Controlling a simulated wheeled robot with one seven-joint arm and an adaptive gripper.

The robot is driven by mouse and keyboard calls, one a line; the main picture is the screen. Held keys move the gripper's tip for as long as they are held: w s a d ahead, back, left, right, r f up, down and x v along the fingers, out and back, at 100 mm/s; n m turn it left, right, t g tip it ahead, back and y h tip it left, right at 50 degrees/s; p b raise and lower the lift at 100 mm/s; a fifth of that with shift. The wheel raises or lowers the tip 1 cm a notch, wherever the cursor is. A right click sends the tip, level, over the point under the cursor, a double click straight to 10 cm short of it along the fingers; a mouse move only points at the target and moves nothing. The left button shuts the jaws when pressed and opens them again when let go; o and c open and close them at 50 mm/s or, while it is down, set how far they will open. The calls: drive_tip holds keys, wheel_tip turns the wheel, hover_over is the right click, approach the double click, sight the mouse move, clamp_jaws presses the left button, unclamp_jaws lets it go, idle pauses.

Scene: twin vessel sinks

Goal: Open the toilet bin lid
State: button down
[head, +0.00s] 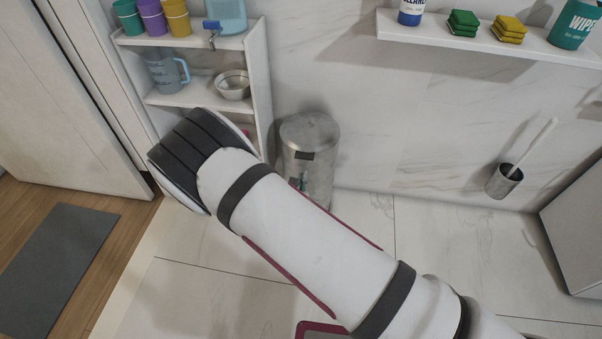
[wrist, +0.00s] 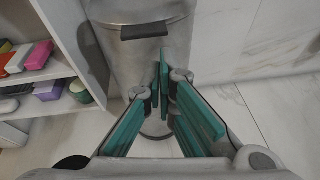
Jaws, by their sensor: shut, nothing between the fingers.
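The toilet bin is a silver metal cylinder (head: 318,165) standing on the floor against the marble wall, right of the shelf unit. Its round lid (head: 309,130) is down, with a dark tab at its front edge. In the wrist view the bin body (wrist: 118,68) fills the upper middle, and the dark tab (wrist: 145,30) shows near the top. My gripper (wrist: 161,75) has teal fingers, shut and empty, in front of the bin body below the tab. Whether the fingertips touch the bin I cannot tell. In the head view my arm hides most of the gripper and the bin's lower part.
A white shelf unit (head: 260,75) with cups, a jug and a bowl stands close left of the bin. A wall shelf (head: 480,42) with sponges and wipes hangs at upper right. A toilet brush holder (head: 504,182) is on the right. Floor right of the bin is clear.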

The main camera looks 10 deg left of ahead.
wheel_tip(320, 180, down, 5)
drive_tip(key=s+a+n+y, duration=0.1)
drive_tip(key=a+n+y, duration=0.1)
drive_tip(key=b+x, duration=0.1)
drive_tip(key=x, duration=0.2)
drive_tip(key=b+x, duration=0.1)
drive_tip(key=x, duration=0.1)
drive_tip(key=b+x, duration=0.2)
drive_tip(key=x, duration=0.1)
drive_tip(key=shift+w+d+f, duration=0.1)
drive_tip(key=shift+w+d, duration=0.15)
drive_tip(key=shift+w, duration=0.1)
drive_tip(key=r, duration=0.1)
drive_tip(key=r+b, duration=0.1)
drive_tip(key=shift+w+a+r, duration=0.1)
drive_tip(key=shift+w+r, duration=0.25)
drive_tip(key=shift+r, duration=0.7)
drive_tip(key=shift+r, duration=0.1)
